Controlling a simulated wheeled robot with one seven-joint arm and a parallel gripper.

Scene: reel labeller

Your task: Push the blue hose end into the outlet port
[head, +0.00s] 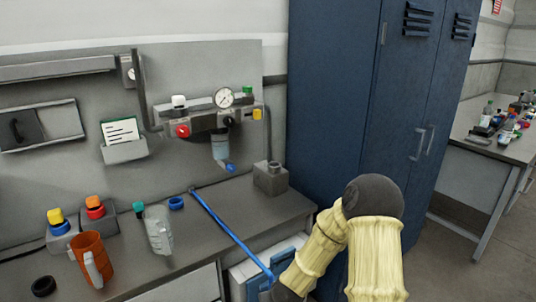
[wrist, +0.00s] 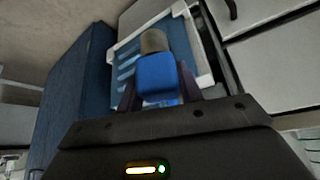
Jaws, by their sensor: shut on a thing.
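In the wrist view my gripper (wrist: 158,88) is shut on the blue hose end (wrist: 157,77), with a finger on each side. A tan-grey metallic tip (wrist: 154,41) points away from the gripper. In the head view the blue hose (head: 228,232) runs from the bench's back toward my arm at the bottom edge; the gripper itself is not clearly visible there. The regulator assembly (head: 205,122) is on the back panel, with a gauge (head: 223,97), a red knob (head: 183,131) and a yellow fitting (head: 257,114). I cannot tell which opening is the outlet port. The hose end is away from the assembly.
The bench (head: 120,255) holds an orange mug (head: 90,258), a clear bottle (head: 158,230), a blue ring (head: 176,203) and a grey block (head: 270,179). A tall blue cabinet (head: 335,110) stands right of it. A white-framed blue crate (wrist: 124,65) lies beyond the hose end.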

